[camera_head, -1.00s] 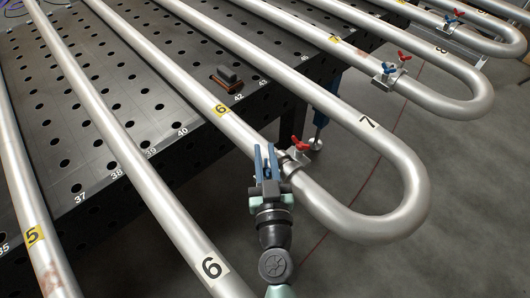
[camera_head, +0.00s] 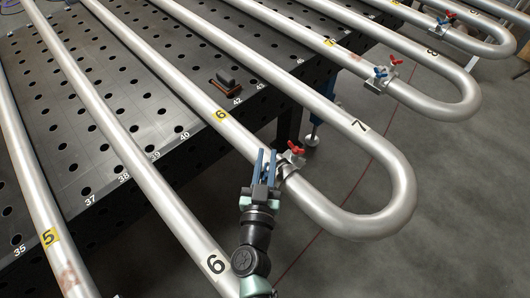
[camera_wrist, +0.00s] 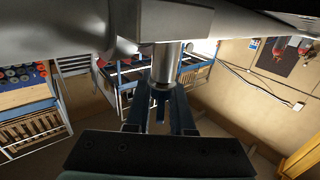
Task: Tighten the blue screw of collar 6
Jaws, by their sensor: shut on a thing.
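Collar 6 (camera_head: 285,170) is clamped around the pipe just before the U-bend, below the yellow 6 tag (camera_head: 221,115). Its red screw (camera_head: 297,148) shows on the right side of the collar. My gripper (camera_head: 266,156) is at the collar's left side, its blue fingers pointing up in the picture. In the wrist view the fingers (camera_wrist: 160,98) are at the lower end of a bare metal stem (camera_wrist: 165,63) that comes down from the collar (camera_wrist: 160,20). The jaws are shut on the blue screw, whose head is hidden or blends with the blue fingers.
The pipe marked 6 (camera_head: 150,180) runs close beside my arm on the left. The U-bend (camera_head: 385,215) lies to the right. Another collar with a blue and a red screw (camera_head: 381,80) is farther back. A dark block (camera_head: 227,82) lies on the perforated table (camera_head: 130,115).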

